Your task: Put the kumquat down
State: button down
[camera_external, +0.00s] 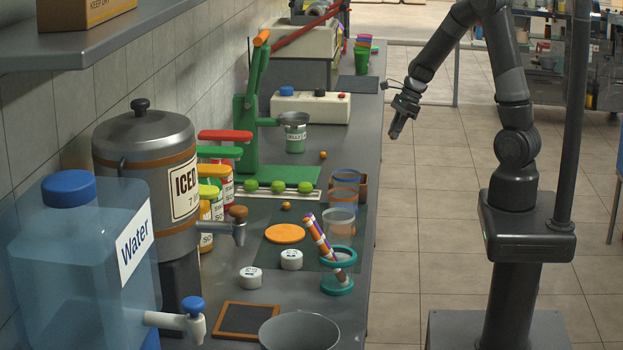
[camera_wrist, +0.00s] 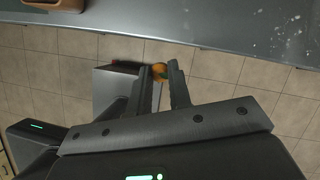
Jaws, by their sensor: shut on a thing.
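My gripper (camera_wrist: 163,75) is shut on a small orange kumquat (camera_wrist: 159,71), which shows between the fingertips in the wrist view. In the external view my gripper (camera_external: 396,132) points down beside the right edge of the grey counter (camera_external: 345,270), over the tiled floor; the held kumquat cannot be made out there. One loose kumquat (camera_external: 323,155) lies on the counter near the green press (camera_external: 246,120). Another small orange fruit (camera_external: 286,206) lies nearer the camera, in front of the row of limes (camera_external: 278,187).
Clear glasses (camera_external: 340,222) and a brown wooden container (camera_external: 361,188) stand near the counter's right edge. A teal-rimmed holder (camera_external: 338,270) holds striped sticks. Bare counter lies right of the press.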

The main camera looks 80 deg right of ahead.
jog(key=shift+s+d+r, duration=0.1)
jog(key=shift+s+r, duration=0.05)
jog(key=w+a+n+g+y, duration=0.1)
jog(key=w+a+n, duration=0.1)
jog(key=w+a, duration=0.3)
jog(key=w+a+n+y, duration=0.1)
jog(key=w+a+n, duration=0.2)
jog(key=w, duration=0.4)
jog(key=n+g+y, duration=0.1)
jog(key=n+g, duration=0.3)
jog(key=n, duration=0.6)
send_over(277, 234)
jog(key=d, duration=0.2)
jog(key=f, duration=0.5)
jog(key=shift+d+f, duration=0.2)
jog(key=shift+a+f, duration=0.3)
jog(key=shift+a, duration=0.05)
jog(key=shift+f, duration=1.9)
